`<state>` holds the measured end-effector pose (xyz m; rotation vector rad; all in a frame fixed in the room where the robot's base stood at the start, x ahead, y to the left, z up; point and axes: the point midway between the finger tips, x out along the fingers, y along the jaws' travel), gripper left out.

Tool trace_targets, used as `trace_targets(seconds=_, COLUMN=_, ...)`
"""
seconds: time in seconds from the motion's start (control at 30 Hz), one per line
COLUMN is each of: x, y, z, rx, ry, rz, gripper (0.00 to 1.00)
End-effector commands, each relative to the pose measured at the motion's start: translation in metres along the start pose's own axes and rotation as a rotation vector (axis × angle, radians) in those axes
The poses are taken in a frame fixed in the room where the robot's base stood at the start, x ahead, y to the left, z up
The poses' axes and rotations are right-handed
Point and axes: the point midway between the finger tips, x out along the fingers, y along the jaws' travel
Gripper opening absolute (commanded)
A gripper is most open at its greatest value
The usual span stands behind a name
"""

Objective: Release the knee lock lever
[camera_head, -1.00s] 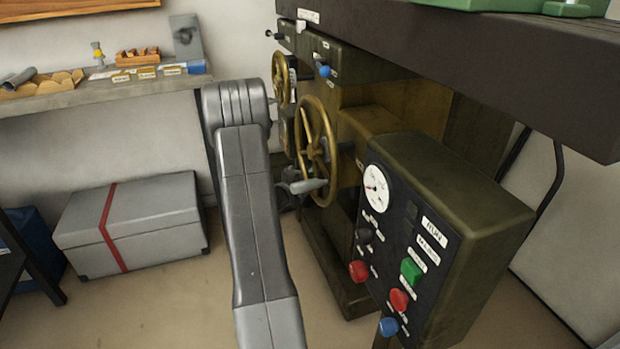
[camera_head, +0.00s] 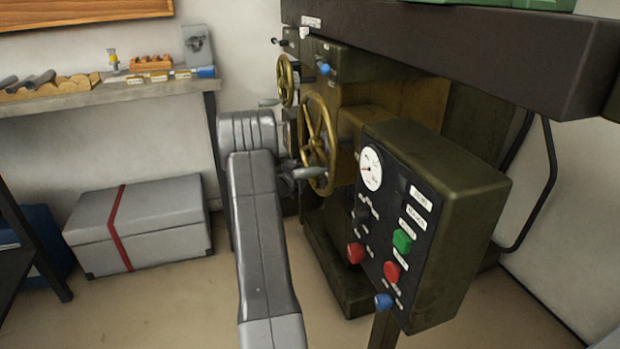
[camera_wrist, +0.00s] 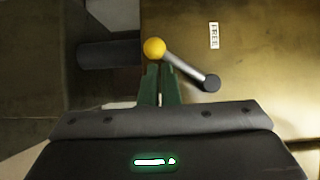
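In the wrist view the lever has a yellow ball knob (camera_wrist: 154,48) at its upper left end. Its pale metal rod (camera_wrist: 183,66) slants down right to a dark round pivot (camera_wrist: 211,83) on a brownish-gold panel. A white label reading FREE (camera_wrist: 214,35) is above the pivot. My gripper (camera_wrist: 161,72) has two green fingers pointing at the knob, close together with a narrow strip between them. The tips are just below the knob in the picture; whether they touch it is unclear. In the head view my arm reaches the machine beside the brass handwheel; the fingers and lever cannot be made out.
A large brass handwheel (camera_head: 318,143) and a smaller one (camera_head: 286,80) stand out from the machine. A control box (camera_head: 459,215) with gauge and buttons juts forward on the right. A grey case (camera_head: 165,220) with a red strap lies on the floor at left, below a shelf (camera_head: 60,104).

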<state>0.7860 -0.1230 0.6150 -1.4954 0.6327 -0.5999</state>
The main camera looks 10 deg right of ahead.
Motion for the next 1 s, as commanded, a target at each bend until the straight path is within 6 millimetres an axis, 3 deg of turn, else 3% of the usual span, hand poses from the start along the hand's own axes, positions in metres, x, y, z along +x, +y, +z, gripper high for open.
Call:
trace_targets(seconds=0.73, x=0.021, y=-0.01, z=0.03, rx=0.0, ry=-0.002, rz=0.001, gripper=0.0)
trace_targets(seconds=1.0, x=0.023, y=-0.015, z=0.035, rx=0.087, ry=-0.005, rz=-0.058, gripper=0.0)
